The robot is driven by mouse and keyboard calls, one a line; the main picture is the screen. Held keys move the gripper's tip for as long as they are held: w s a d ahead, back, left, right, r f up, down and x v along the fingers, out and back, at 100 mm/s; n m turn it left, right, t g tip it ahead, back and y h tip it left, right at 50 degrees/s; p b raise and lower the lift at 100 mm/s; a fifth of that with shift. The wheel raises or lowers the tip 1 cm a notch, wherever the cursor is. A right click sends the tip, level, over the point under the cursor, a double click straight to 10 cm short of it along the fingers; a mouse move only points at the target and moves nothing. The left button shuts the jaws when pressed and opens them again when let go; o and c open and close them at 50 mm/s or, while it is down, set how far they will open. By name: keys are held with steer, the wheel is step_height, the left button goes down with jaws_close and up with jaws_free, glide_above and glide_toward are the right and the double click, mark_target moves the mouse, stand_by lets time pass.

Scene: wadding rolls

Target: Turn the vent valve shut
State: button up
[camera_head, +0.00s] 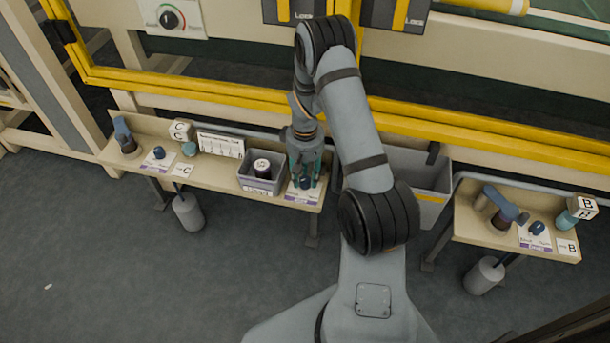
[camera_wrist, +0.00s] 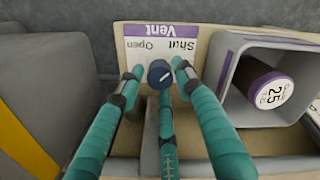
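The vent valve is a small dark blue knob (camera_wrist: 160,73) on a white plate with a purple strip (camera_wrist: 165,31), marked Vent, Shut and Open, upside down in the wrist view. A short pale line on the knob slants towards the upper right; Shut is printed up and right, Open up and left. My gripper (camera_wrist: 156,72) has its teal fingers spread around the knob, with small gaps visible at the sides. Contact with the third finger cannot be told. In the head view my gripper (camera_head: 305,160) points down over the knob (camera_head: 305,182) at the shelf's right end.
A grey bin (camera_wrist: 229,84) holding a dark roll (camera_wrist: 268,82) labelled 25 stands close right of the knob in the wrist view. A larger grey bin (camera_head: 405,170) is right of the shelf (camera_head: 225,178). Station B's shelf (camera_head: 470,222) stands farther right. Yellow rails (camera_head: 200,90) run behind.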

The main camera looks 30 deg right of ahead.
mark_target(305, 179)
step_height(305, 179, up, 12)
stand_by(0.5)
stand_by(0.3)
step_height(305, 179, down, 12)
steer(key=shift+s+f, duration=0.1)
steer(key=shift+n+p, duration=0.35)
steer(key=shift+n, duration=0.85)
